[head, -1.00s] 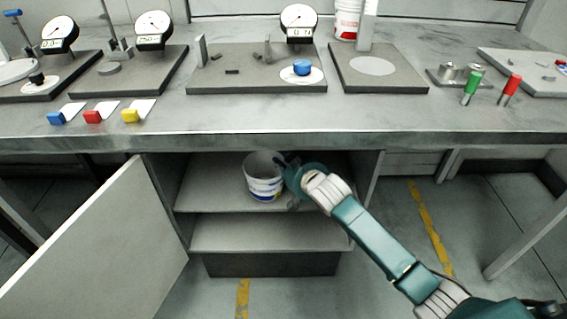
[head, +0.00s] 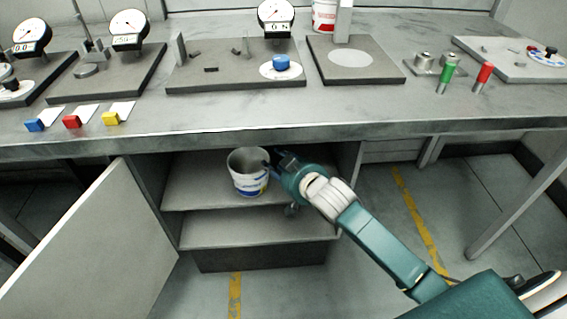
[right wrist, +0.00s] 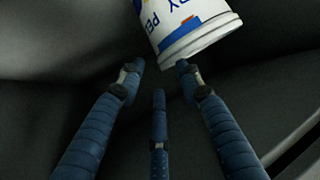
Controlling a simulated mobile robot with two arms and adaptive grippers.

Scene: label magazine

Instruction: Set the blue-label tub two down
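A white tub with a blue label (head: 248,180) is upright on the upper shelf under the bench, open at the top. My right gripper (head: 270,166) is at the tub's right side, with its fingers close to the wall. In the right wrist view the lower part of the tub (right wrist: 190,28) shows just beyond the fingertips of my right gripper (right wrist: 160,68). The fingers are spread apart with nothing between them; I cannot tell whether one touches the tub. My left gripper is not in view.
The bench top (head: 230,118) overhangs the upper shelf (head: 195,190); a lower shelf (head: 255,232) is bare. A cabinet door (head: 95,240) stands open at left. A white tub with a red label (head: 324,16) stands on the bench, near dial gauges and coloured blocks.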

